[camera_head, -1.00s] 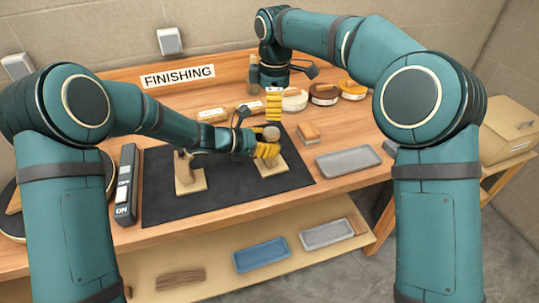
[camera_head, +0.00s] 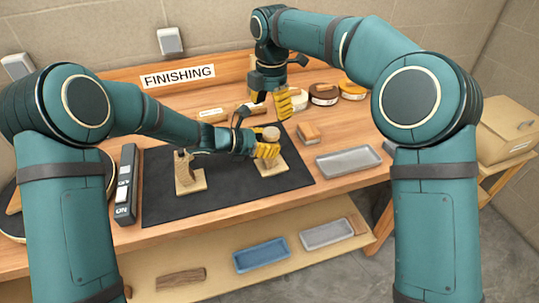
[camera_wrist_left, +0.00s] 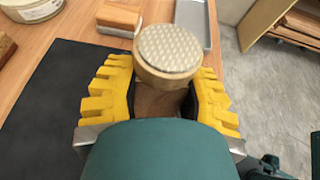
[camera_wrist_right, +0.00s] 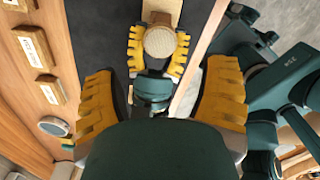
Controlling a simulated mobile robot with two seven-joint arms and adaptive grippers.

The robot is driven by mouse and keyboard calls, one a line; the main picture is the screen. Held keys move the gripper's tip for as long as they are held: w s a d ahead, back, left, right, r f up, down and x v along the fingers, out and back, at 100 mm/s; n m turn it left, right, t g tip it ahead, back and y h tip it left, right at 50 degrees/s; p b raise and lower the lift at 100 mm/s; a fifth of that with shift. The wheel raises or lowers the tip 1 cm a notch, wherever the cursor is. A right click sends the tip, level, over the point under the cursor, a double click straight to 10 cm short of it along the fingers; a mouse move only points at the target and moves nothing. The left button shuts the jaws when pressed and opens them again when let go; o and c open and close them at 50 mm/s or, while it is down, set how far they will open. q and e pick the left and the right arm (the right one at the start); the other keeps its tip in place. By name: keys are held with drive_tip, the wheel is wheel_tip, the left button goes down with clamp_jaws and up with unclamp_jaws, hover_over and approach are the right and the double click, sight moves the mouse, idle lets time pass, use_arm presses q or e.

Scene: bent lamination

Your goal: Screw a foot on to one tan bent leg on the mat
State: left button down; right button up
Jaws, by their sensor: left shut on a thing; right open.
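A tan bent leg (camera_head: 272,168) stands on the right of the dark mat (camera_head: 230,199). A round foot (camera_head: 271,133) with a textured face sits on its upper end; it fills the top of the left wrist view (camera_wrist_left: 169,48). I cannot tell how tightly it is seated. My left gripper (camera_head: 266,150) is shut on the leg just under the foot. My right gripper (camera_head: 291,103) is open and empty, apart from the foot, behind and above it. The right wrist view shows the foot (camera_wrist_right: 160,42) beyond the open fingers. Another tan bent leg (camera_head: 188,178) stands on the mat's left.
A sanding block (camera_head: 308,133) and a grey tray (camera_head: 348,161) lie right of the mat. Round tins (camera_head: 323,94) stand at the back right. A switch box (camera_head: 126,184) borders the mat's left. The mat's front is clear.

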sight(271, 131)
drive_tip(key=shift+f, duration=3.95)
drive_tip(key=c, duration=1.3)
drive_tip(key=o, duration=1.3)
drive_tip(key=shift+r, duration=0.15)
drive_tip(key=shift+r, duration=2.15)
drive_tip(key=shift+r, duration=0.1)
